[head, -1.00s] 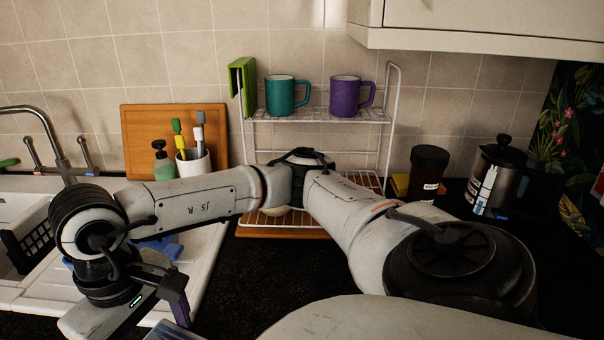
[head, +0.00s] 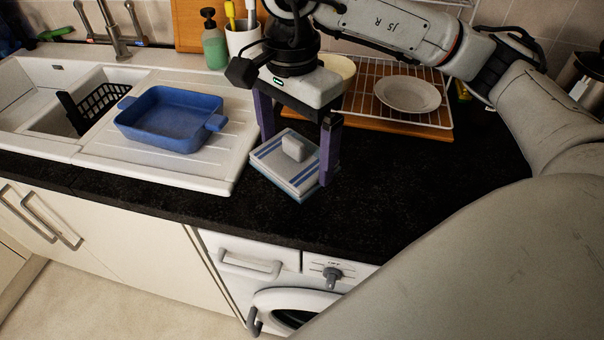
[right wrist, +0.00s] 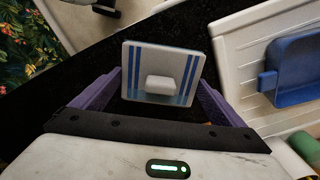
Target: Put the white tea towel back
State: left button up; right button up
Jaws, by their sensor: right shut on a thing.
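The white tea towel (head: 270,163) is a folded square with blue stripes near its edges and a small pale block on top. It is at the front of the black worktop in the head view. It also shows in the right wrist view (right wrist: 137,62). My right gripper (head: 297,160) points down with its purple fingers on opposite sides of the towel, shut on it. Both fingers also flank it in the right wrist view (right wrist: 160,80). Whether the towel touches the worktop is hard to tell. My left gripper is not in view.
A blue baking dish (head: 170,120) sits on the white sink drainer (head: 215,165) at left. A wire rack (head: 445,118) with a white plate (head: 407,94) stands behind right. A soap bottle (head: 213,45) and a white cup (head: 241,42) are at the back. A washing machine (head: 290,280) is below.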

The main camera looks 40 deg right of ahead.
aim_at(303, 148)
jog(key=m, duration=0.2)
jog(key=d+r+m, duration=0.1)
jog(key=m, duration=0.2)
jog(key=w+r+m+b, duration=0.1)
jog(key=m, duration=0.2)
jog(key=shift+d, duration=0.4)
jog(key=m, duration=0.3)
jog(key=shift+w+d+r+m, duration=0.15)
jog(key=shift+d+r+m, duration=0.15)
jog(key=shift+d, duration=0.05)
notch_tip(303, 148, down, 5)
jog(key=shift+f+b, duration=0.1)
jog(key=shift+b, duration=0.8)
jog(key=shift+f, duration=2.4)
jog(key=o, duration=0.8)
jog(key=shift+o, duration=0.6)
